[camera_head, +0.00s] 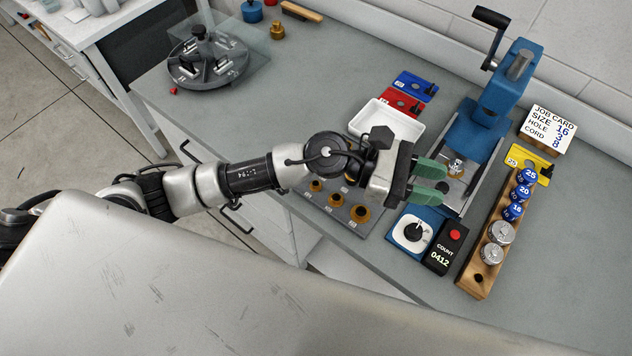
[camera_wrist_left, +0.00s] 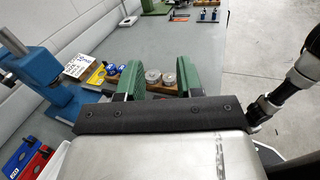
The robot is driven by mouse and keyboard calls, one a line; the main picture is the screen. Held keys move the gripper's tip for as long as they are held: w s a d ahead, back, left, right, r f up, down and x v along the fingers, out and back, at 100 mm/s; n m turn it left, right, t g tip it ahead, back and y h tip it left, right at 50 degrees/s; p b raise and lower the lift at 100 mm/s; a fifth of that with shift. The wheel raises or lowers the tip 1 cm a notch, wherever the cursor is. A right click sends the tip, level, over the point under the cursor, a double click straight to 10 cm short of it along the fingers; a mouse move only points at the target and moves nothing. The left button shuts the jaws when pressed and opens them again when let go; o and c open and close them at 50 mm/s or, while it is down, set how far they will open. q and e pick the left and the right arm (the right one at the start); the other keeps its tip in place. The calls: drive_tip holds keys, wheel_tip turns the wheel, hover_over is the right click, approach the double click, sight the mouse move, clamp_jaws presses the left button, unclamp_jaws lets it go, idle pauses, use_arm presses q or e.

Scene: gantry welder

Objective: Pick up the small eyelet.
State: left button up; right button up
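Brass eyelets sit on a dark grey plate (camera_head: 338,216) on the bench, in the head view. They look larger toward the right; the smallest-looking one (camera_head: 316,186) is at the left end, and my left arm hides part of the plate's far side. My left gripper (camera_head: 429,180) is to the right of the plate, above the bench in front of the blue press. Its green fingers are apart with nothing between them; they also show apart in the left wrist view (camera_wrist_left: 158,80). My right gripper is not in view.
The blue hand press (camera_head: 508,85) stands behind the gripper. A white tray (camera_head: 408,123), a blue dial box (camera_head: 410,218), a black counter (camera_head: 443,247) and a wooden rack (camera_head: 470,273) crowd around it. A round fixture (camera_head: 208,70) stands far left; bench between is clear.

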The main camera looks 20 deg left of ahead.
use_arm(q)
wheel_tip(320, 180, down, 4)
drive_tip(key=a+m+g+y, duration=0.2)
drive_tip(key=m+y, duration=0.2)
drive_tip(key=m, duration=0.2)
drive_tip(key=m+t+y+p, duration=0.2)
drive_tip(key=m+y, duration=0.7)
drive_tip(key=y, duration=0.5)
hover_over(315, 187)
wheel_tip(315, 187, down, 12)
drive_tip(key=shift+f, duration=0.1)
wheel_tip(315, 187, down, 5)
drive_tip(key=p, duration=0.2)
drive_tip(key=shift+p, duration=0.3)
drive_tip(key=shift+f, duration=0.35)
clamp_jaws()
